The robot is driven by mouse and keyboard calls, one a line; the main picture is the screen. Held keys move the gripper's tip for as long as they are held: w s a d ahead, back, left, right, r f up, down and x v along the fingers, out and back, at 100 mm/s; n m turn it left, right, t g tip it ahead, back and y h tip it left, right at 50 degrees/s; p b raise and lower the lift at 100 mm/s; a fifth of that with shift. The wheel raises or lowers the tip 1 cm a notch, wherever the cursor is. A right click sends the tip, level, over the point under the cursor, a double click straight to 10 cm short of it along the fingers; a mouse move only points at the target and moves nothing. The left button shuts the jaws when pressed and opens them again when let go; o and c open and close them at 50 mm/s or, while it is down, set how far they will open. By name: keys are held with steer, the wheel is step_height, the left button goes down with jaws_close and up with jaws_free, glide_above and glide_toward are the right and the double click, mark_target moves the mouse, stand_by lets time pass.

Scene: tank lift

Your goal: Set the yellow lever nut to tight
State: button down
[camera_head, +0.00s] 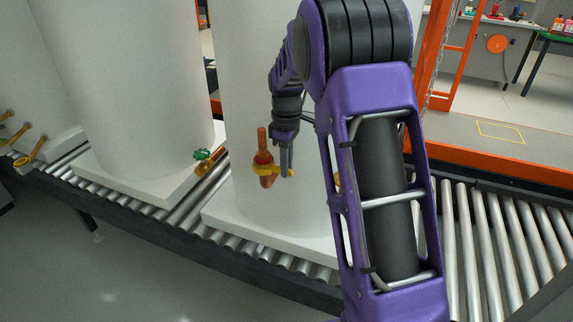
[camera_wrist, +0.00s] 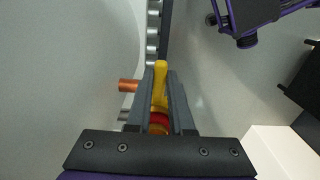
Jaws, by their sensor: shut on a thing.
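The yellow lever nut (camera_head: 262,169) sits on a copper pipe fitting (camera_head: 263,140) that sticks out from the front of a white tank (camera_head: 255,215). A red ring shows around the copper next to the nut. My gripper (camera_head: 288,170) is at the nut's lever, on its right side. In the wrist view the yellow lever (camera_wrist: 160,82) lies between the two dark fingers of my gripper (camera_wrist: 160,98), which are shut on it. The red ring (camera_wrist: 158,122) shows behind the lever, deeper between the fingers. The lever's far tip sticks out past the fingertips.
The tank stands on a white base on a roller conveyor (camera_head: 490,250). Another white tank (camera_head: 135,90) with a green-handled valve (camera_head: 202,155) stands to the left. An orange frame (camera_head: 440,60) rises at the right. Brass fittings (camera_head: 30,150) show at far left.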

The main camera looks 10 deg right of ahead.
mark_target(277, 171)
steer(key=shift+s+a+r, duration=0.1)
stand_by(0.8)
steer(key=a+m, duration=0.1)
steer(key=m, duration=0.1)
steer(key=s+m+p, duration=0.1)
steer(key=m, duration=0.1)
steer(key=s+a+m, duration=0.1)
steer(key=m, duration=0.1)
steer(key=shift+s+a+p, duration=0.1)
steer(key=shift+a+p, duration=0.25)
steer(key=shift+s+a+m+p, duration=0.1)
steer(key=shift+a+m+p, duration=0.1)
steer(key=shift+a+m, duration=0.45)
steer(key=shift+s+a+m+p, duration=0.1)
steer(key=shift+a+m+p, duration=0.15)
steer(key=shift+m, duration=0.85)
steer(key=shift+s+a+m+p, duration=0.15)
steer(key=shift+a+m, duration=0.3)
steer(key=shift+m, duration=0.4)
steer(key=shift+w, duration=0.1)
steer(key=c, duration=0.8)
jaws_free()
